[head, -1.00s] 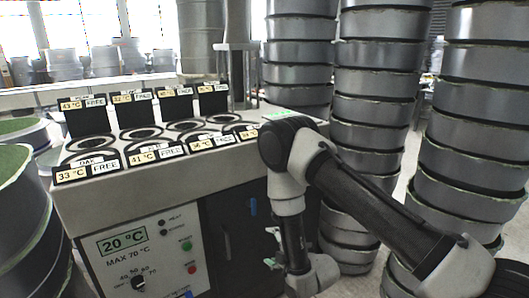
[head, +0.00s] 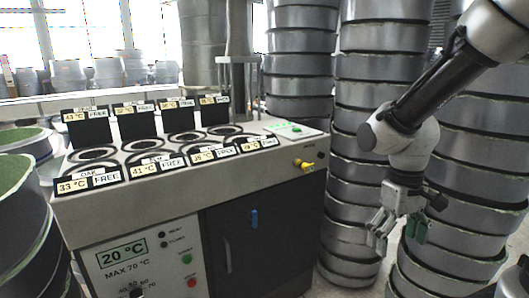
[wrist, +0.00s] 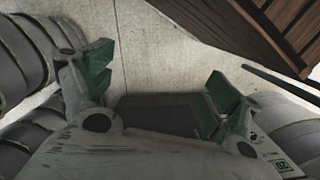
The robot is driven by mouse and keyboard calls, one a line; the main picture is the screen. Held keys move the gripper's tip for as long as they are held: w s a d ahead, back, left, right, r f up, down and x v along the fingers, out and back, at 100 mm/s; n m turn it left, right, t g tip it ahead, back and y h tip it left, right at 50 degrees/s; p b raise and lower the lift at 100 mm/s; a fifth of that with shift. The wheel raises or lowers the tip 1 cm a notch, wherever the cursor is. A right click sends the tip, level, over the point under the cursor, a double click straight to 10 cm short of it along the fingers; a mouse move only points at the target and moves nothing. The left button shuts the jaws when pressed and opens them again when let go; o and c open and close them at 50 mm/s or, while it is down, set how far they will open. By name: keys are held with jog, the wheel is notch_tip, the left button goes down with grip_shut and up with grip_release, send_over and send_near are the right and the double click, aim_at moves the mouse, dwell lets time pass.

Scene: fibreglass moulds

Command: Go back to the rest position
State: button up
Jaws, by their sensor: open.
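My gripper (head: 393,236) hangs at the right in the head view, pointing down beside the stacked grey moulds. It is clear of the grey machine. In the wrist view my gripper (wrist: 155,85) shows its two green-padded fingers spread wide apart, with nothing between them but the pale floor and a dark patch. My arm comes in from the upper right of the head view.
The machine (head: 170,205) has several round wells with FREE labels, a 20 °C display (head: 122,252) and a yellow valve (head: 307,166). Tall mould stacks (head: 385,65) stand close to the arm. Brown slatted wood (wrist: 255,30) shows in the wrist view. Pale floor lies below.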

jog(key=s+d+r+m+t, duration=0.1)
jog(key=s+d+r+t, duration=0.2)
jog(key=r, duration=0.3)
jog(key=s+d+r+m+t, duration=0.2)
jog(key=s+d+r, duration=0.1)
jog(key=r, duration=0.4)
jog(key=shift+s+d+r+t, duration=0.15)
jog(key=shift+d+t, duration=0.25)
jog(key=shift+d, duration=0.15)
